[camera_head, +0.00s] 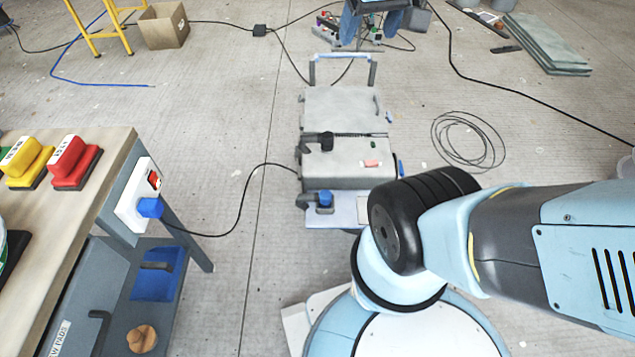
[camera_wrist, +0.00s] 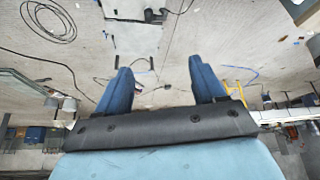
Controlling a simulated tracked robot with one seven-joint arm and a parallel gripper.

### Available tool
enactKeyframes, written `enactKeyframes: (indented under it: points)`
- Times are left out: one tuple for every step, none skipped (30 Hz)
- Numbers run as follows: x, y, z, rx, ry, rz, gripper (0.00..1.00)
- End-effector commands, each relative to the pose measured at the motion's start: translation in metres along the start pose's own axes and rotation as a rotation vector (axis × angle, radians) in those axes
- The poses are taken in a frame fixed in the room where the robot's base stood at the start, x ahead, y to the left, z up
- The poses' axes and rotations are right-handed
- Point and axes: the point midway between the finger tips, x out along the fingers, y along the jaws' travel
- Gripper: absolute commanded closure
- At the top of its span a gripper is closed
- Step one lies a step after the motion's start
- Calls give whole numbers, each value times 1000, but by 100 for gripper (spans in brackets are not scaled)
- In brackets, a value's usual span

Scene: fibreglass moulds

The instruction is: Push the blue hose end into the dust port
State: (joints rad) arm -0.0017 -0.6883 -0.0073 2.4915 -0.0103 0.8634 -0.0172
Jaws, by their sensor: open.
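My gripper (camera_wrist: 160,64) shows in the wrist view. Its two blue fingers are wide apart, with nothing between them. A grey dust extractor (camera_head: 345,108) stands on the floor in the middle of the head view, apart from my gripper. A small blue fitting (camera_head: 325,198) sits low on its near side; I cannot tell whether it is the hose end or the dust port. A blue plug-like piece (camera_head: 150,207) is at a white box with a red switch (camera_head: 134,200) on the bench side. A black cable runs from there to the extractor.
A bench (camera_head: 75,225) with yellow (camera_head: 27,160) and red (camera_head: 72,162) blocks stands at left. A cable coil (camera_head: 468,140) lies right of the extractor. Farther back are a cardboard box (camera_head: 164,28), yellow trestle legs (camera_head: 92,28) and green sheets (camera_head: 547,45). Floor left of the extractor is mostly clear.

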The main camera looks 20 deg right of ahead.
Motion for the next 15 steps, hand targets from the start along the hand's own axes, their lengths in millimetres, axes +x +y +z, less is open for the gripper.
enactKeyframes:
  points:
    - [10, 6, -6, -3, -16, 1, 26]
    - [16, 7, -10, -8, -22, 3, 23]
    - [24, 8, -16, -15, -32, 6, 19]
    - [31, 8, -21, -21, -39, 8, 16]
    - [38, 9, -25, -27, -47, 10, 15]
    - [47, 10, -30, -34, -55, 12, 15]
    - [54, 10, -34, -39, -63, 13, 15]
    - [62, 10, -38, -44, -69, 15, 15]
    - [71, 11, -42, -52, -79, 16, 15]
    - [79, 12, -46, -58, -84, 18, 15]
    - [86, 12, -49, -64, -91, 19, 15]
    - [97, 13, -53, -73, -99, 20, 15]
    - [105, 13, -56, -79, -107, 21, 15]
    - [113, 14, -59, -85, -113, 22, 15]
    - [124, 14, -62, -93, -124, 23, 15]
